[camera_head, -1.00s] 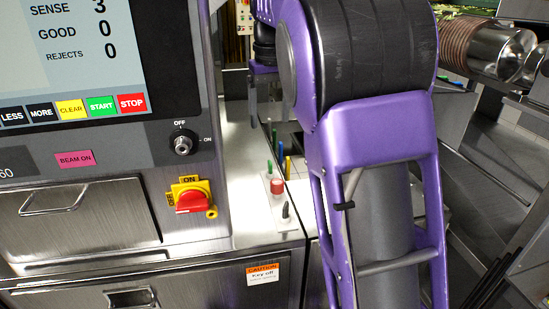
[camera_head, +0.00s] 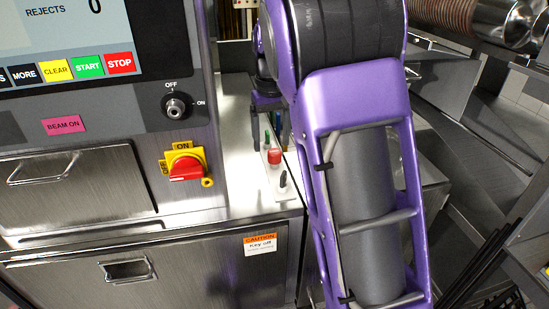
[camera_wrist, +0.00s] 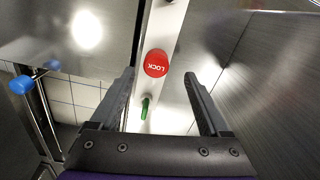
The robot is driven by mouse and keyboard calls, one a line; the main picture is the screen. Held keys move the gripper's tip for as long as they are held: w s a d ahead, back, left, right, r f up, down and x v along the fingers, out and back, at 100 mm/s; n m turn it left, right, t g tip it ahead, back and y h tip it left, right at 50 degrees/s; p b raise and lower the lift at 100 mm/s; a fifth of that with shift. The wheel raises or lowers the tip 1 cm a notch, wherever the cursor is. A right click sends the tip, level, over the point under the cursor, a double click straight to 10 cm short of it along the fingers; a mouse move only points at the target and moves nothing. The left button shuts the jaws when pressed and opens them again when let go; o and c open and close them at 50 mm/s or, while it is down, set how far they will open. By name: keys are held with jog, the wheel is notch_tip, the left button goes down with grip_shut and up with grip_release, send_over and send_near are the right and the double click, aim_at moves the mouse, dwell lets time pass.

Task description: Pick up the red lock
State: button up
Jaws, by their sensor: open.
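The red lock (camera_wrist: 156,63) is a round red piece with "LOCK" lettering on its top in the wrist view. It stands on a narrow pale strip, and in the head view it is the short red cylinder (camera_head: 274,157) on the steel ledge. My gripper (camera_wrist: 159,75) is open, with one finger on each side of the strip and the lock just ahead between the fingertips. No contact with the lock shows. In the head view my gripper (camera_head: 270,138) hangs by the lock, partly hidden behind my arm.
A green peg (camera_wrist: 145,107) stands on the strip near the lock. A black switch (camera_head: 283,180) is at its near end. The control panel (camera_head: 120,118), with a red rotary switch (camera_head: 186,168), rises to the left. Blue-tipped rods (camera_wrist: 22,85) show at the wrist view's left.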

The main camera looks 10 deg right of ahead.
aim_at(274, 151)
jog(key=f, duration=0.4)
jog(key=shift+s+d+f+b, duration=0.15)
jog(key=shift+d+f+b, duration=0.1)
jog(key=shift+d+b, duration=0.05)
jog(key=shift+c, duration=0.3)
grip_shut()
